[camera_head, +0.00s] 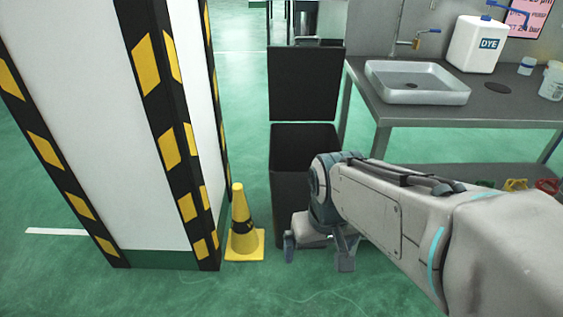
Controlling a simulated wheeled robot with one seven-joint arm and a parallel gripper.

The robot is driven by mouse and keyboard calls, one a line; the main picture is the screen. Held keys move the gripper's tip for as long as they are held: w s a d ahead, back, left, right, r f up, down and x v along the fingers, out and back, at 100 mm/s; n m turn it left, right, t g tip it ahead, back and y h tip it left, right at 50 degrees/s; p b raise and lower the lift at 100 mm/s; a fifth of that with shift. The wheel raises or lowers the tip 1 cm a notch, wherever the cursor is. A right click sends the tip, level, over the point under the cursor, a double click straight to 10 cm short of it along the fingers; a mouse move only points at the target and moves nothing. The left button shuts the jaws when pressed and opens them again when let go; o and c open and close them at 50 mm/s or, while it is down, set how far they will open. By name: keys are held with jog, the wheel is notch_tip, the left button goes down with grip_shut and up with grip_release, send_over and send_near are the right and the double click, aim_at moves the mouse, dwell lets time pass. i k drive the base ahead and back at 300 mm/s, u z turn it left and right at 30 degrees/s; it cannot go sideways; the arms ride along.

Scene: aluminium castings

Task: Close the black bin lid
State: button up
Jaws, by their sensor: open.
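The black bin (293,185) stands on the green floor between the pillar and the steel bench. Its lid (303,84) is raised upright at the back, so the bin's dark opening (304,137) shows. My gripper (317,260) is low in front of the bin, pointing down, with its two fingers apart and nothing seen between them. My arm hides the bin's right front and lower part. I cannot tell whether the gripper touches the bin's front.
A yellow cone (242,230) stands left of the bin, close to a white pillar (105,125) with black and yellow stripes. A steel bench (430,108) with a sink (418,80) and a DYE container (477,45) stands at the right. Floor in front is clear.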

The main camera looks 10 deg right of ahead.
aim_at(304, 83)
jog(key=z, duration=0.3)
jog(key=i, duration=1.6)
jog(key=z, duration=0.1)
